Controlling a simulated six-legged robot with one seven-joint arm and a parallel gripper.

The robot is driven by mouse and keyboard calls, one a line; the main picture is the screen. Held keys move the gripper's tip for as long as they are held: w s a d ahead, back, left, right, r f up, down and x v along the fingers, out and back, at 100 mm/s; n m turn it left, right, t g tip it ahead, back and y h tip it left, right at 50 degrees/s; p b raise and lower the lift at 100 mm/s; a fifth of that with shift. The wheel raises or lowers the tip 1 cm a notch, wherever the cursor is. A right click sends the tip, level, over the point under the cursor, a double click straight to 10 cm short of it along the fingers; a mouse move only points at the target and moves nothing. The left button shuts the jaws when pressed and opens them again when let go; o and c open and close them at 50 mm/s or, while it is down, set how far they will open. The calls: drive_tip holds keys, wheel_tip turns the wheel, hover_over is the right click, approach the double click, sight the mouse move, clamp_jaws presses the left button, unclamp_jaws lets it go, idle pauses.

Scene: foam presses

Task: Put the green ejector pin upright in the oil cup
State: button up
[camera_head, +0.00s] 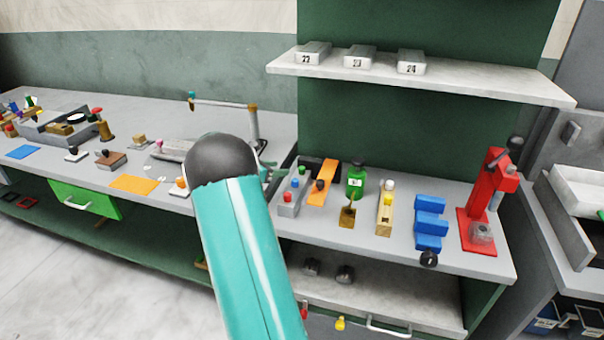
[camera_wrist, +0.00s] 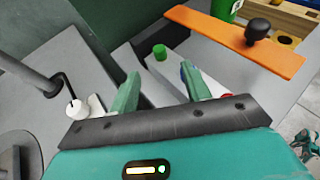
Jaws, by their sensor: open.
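The green ejector pin (camera_wrist: 160,51) stands in a pale grey block (camera_wrist: 168,90), beyond and between my fingertips in the wrist view. In the head view the same block (camera_head: 287,209) holds a red, a blue and a green-topped pin in a row, at the left of the right-hand bench. My gripper (camera_wrist: 160,82) is open, with nothing between its teal fingers. In the head view my arm hides most of it. I cannot tell for sure which thing is the oil cup; a small brass-coloured square holder (camera_head: 347,219) with a stick in it stands right of the block.
An orange bar (camera_wrist: 232,42) with a black knob lies close beside the block. A green bottle (camera_head: 356,182), a wooden block (camera_head: 385,215), blue steps (camera_head: 430,222) and a red press (camera_head: 480,228) stand farther right. A lamp-like stand (camera_head: 252,125) rises at the left.

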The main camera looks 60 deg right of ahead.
sight(301, 168)
drive_tip(key=x, duration=1)
drive_tip(key=shift+w+d+f, duration=0.1)
drive_tip(key=shift+d+f, duration=0.15)
drive_tip(key=shift+f, duration=0.05)
clamp_jaws()
